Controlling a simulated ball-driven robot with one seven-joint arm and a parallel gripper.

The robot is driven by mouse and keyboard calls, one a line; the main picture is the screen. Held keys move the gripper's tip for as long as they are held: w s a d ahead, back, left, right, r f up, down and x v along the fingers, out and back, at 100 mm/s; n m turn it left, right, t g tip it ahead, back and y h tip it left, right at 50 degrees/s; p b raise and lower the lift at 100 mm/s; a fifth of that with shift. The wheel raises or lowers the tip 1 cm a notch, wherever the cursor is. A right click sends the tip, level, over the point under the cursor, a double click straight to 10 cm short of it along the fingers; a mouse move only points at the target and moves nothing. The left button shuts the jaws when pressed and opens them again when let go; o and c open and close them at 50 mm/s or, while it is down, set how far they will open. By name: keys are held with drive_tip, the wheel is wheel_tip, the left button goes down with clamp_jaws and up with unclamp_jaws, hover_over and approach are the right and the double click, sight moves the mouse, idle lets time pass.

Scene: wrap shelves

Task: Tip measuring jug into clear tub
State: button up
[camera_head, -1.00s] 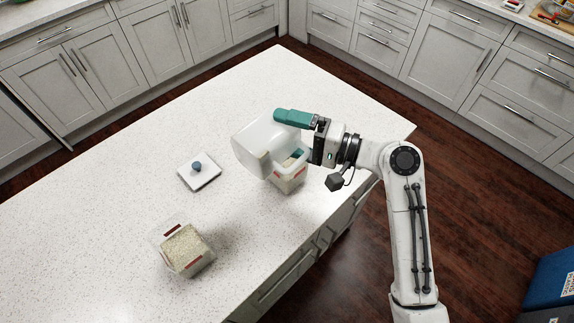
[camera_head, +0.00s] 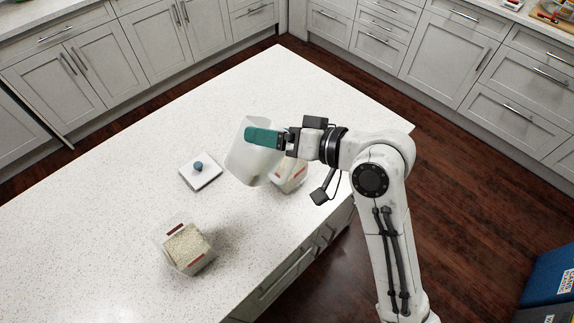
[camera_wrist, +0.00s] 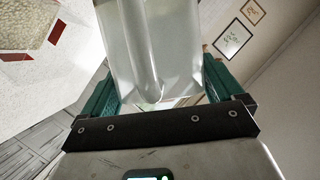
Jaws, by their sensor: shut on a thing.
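My gripper (camera_head: 263,138) is shut on the translucent white measuring jug (camera_head: 247,163) and holds it tilted above the counter. In the wrist view the jug (camera_wrist: 150,45) fills the space between the teal fingers. I cannot make out what is inside it. A clear tub (camera_head: 291,178) with pale grains and a red label stands just right of the jug, partly hidden by the jug and my arm. A second clear tub (camera_head: 187,262) with pale grains and red labels stands at the lower left, apart from the jug. I cannot tell which tub is the task's.
A flat white lid (camera_head: 202,179) with a blue knob lies left of the jug. The white speckled countertop (camera_head: 110,225) is otherwise mostly clear. Its right edge runs close to the tub beneath my arm. Grey cabinets (camera_head: 95,65) line the back of the room.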

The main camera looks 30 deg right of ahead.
drive_tip(key=s+a+r+n+h, duration=0.1)
drive_tip(key=a, duration=0.1)
drive_tip(key=s+a+r+n+h, duration=0.1)
drive_tip(key=a+n, duration=0.1)
drive_tip(key=a, duration=0.1)
drive_tip(key=s+a+r+n+h, duration=0.1)
drive_tip(key=a+n, duration=0.1)
drive_tip(key=a, duration=0.1)
drive_tip(key=shift+s+a+r+t, duration=0.1)
drive_tip(key=shift+t, duration=0.3)
drive_tip(key=shift+s+a+r+n+h, duration=0.2)
drive_tip(key=shift+a+r+n+h, duration=0.15)
drive_tip(key=shift+a, duration=0.25)
drive_tip(key=shift+f, duration=0.1)
